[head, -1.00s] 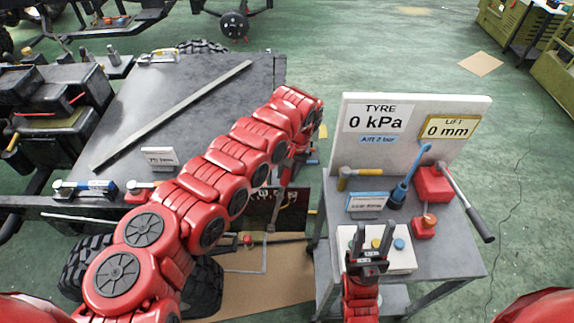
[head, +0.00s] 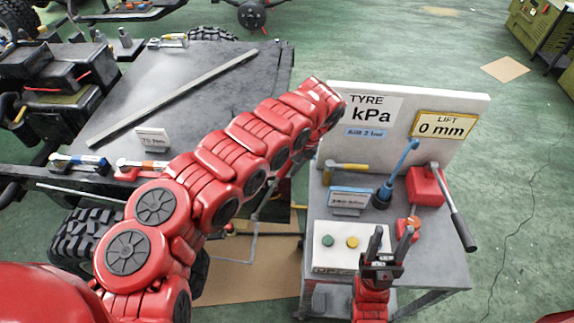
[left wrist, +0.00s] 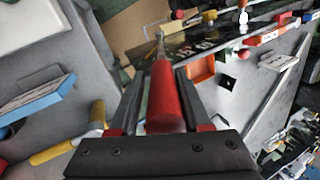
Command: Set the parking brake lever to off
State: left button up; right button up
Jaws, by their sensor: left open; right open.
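A red cylindrical handle on a thin metal rod, which looks like the parking brake lever (left wrist: 166,98), shows in the left wrist view. My left gripper (left wrist: 162,72) is open, with one finger on each side of this handle; I cannot tell whether they touch it. In the head view my left arm reaches to the gap between chassis and bench, and hides its gripper and the lever. My right gripper (head: 388,238) is open and empty, pointing up in front of the button box (head: 338,262), and covers the box's right part.
The grey bench (head: 440,265) holds a hammer (head: 340,166), a blue-handled tool (head: 398,172), a red jack (head: 424,186) and an upright display panel (head: 455,100). The chassis plate (head: 185,85) carries a long bar (head: 165,100). Open green floor lies behind.

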pick_arm(q)
jog(key=o, duration=0.3)
jog(key=shift+d, duration=0.35)
jog(key=shift+a, duration=0.1)
jog(key=shift+w+r, duration=0.15)
jog(key=shift+r, duration=0.25)
jog(key=shift+d+b+v, duration=0.1)
jog(key=shift+b+v, duration=0.45)
jog(key=shift+v, duration=3.6)
jog(key=shift+d+b+v, duration=0.15)
jog(key=shift+b+v, duration=0.4)
jog(key=shift+v, duration=3.6)
jog(key=shift+f, duration=0.1)
